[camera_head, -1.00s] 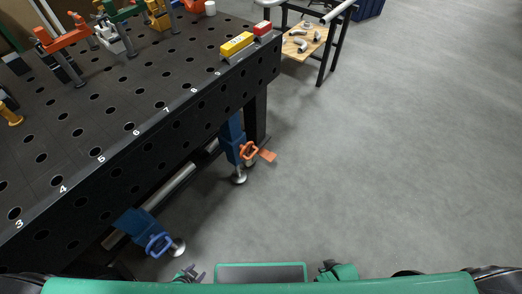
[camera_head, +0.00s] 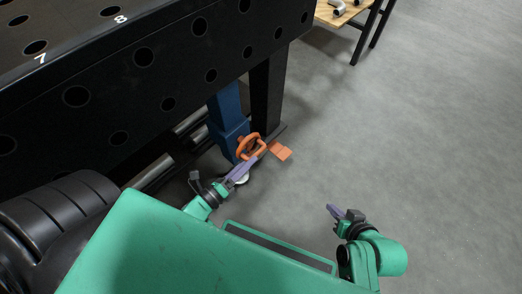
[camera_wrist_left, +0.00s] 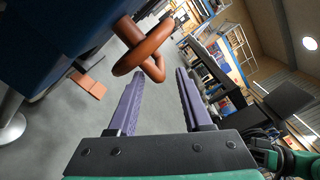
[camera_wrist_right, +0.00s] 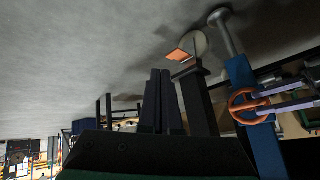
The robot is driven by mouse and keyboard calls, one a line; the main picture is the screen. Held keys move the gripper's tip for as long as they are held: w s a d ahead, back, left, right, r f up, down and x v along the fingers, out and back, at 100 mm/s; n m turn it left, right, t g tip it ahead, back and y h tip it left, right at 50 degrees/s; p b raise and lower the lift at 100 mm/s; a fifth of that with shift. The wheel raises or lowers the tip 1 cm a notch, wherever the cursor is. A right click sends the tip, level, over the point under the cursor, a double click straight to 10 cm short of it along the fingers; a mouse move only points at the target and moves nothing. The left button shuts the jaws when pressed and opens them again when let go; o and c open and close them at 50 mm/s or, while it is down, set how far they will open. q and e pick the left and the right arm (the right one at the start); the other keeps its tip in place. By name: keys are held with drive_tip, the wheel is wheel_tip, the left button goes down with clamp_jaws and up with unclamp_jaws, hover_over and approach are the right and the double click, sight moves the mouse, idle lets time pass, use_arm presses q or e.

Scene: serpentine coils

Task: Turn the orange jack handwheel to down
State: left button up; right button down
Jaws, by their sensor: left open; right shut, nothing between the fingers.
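The orange jack handwheel (camera_head: 251,146) is on the blue jack (camera_head: 228,122) by the table's near leg. It also shows in the left wrist view (camera_wrist_left: 143,48) and the right wrist view (camera_wrist_right: 234,108). My left gripper (camera_head: 253,163) is open, its purple fingers pointing at the wheel. My right gripper (camera_head: 331,207) is shut and empty, out over open floor to the right. Its closed fingers show in the right wrist view (camera_wrist_right: 160,72).
An orange plate (camera_head: 281,150) sits low beside the leg, right of the wheel. The black table (camera_head: 150,90) overhangs on the left, with a metal bar (camera_head: 155,172) beneath it. A wooden shelf (camera_head: 325,14) stands at the back. The grey floor (camera_head: 430,130) on the right is clear.

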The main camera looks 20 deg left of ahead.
sight(262, 148)
use_arm(q)
drive_tip(key=x, duration=0.6)
drive_tip(key=shift+b, duration=0.35)
use_arm(e)
drive_tip(key=shift+w+a+f+t+y, duration=0.15)
drive_tip(key=shift+a+f+t+y, duration=0.15)
drive_tip(key=shift+a, duration=0.25)
drive_tip(key=shift+w+a+f+t+y, duration=0.1)
drive_tip(key=shift+a+f+t+y, duration=0.1)
drive_tip(key=shift+a+t, duration=0.25)
use_arm(q)
drive_tip(key=shift+c, duration=0.3)
drive_tip(key=shift+w, duration=0.1)
clamp_jaws()
use_arm(e)
drive_tip(key=shift+w+a, duration=0.1)
